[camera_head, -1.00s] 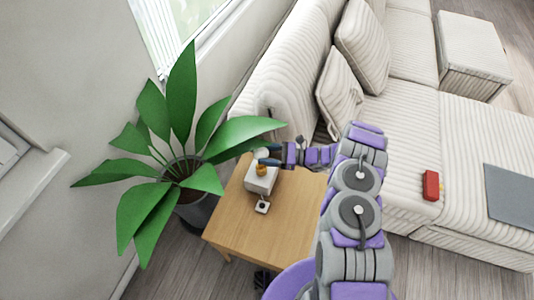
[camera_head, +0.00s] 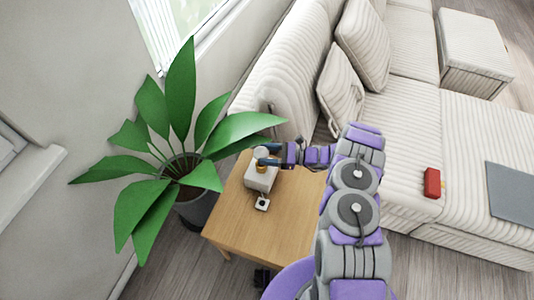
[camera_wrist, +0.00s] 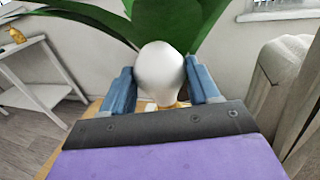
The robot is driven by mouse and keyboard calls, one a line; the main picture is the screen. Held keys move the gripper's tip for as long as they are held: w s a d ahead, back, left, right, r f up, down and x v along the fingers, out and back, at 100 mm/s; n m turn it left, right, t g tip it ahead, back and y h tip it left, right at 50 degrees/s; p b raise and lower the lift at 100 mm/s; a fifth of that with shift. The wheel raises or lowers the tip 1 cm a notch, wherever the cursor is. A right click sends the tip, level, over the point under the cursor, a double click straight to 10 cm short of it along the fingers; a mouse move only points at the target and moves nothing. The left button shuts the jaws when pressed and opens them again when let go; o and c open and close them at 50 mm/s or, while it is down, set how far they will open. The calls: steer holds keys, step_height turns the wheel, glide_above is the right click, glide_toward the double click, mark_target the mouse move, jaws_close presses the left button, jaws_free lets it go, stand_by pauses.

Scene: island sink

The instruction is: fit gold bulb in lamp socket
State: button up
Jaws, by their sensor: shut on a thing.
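A white bulb (camera_wrist: 160,72) is held between the two blue fingers of my gripper (camera_wrist: 161,88) in the wrist view. A bit of gold shows below the bulb, partly hidden by my gripper's body. In the head view my gripper (camera_head: 268,157) reaches left over a white block-shaped lamp base (camera_head: 259,180) on the wooden side table. The bulb (camera_head: 261,152) sits upright directly above the base, with a gold part (camera_head: 261,167) between them. I cannot tell whether the gold part is seated in the socket.
A small white item with a black dot (camera_head: 262,204) lies on the side table (camera_head: 285,222) in front of the lamp base. A large potted plant (camera_head: 180,170) stands at the left, its leaves near my gripper. A sofa (camera_head: 400,130) with a red object (camera_head: 432,183) is at the right.

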steer(key=shift+f+b, duration=0.65)
steer(key=shift+f, duration=0.4)
steer(key=o, duration=1.2)
steer(key=shift+d, duration=0.1)
steer(key=d+p, duration=0.1)
steer(key=d, duration=0.4)
steer(key=s+d+p, duration=0.1)
steer(key=d, duration=0.5)
steer(key=d+p, duration=0.1)
steer(key=d, duration=0.5)
steer(key=shift+s+d+f, duration=0.1)
steer(key=shift+s+d, duration=0.05)
steer(key=shift+s, duration=0.1)
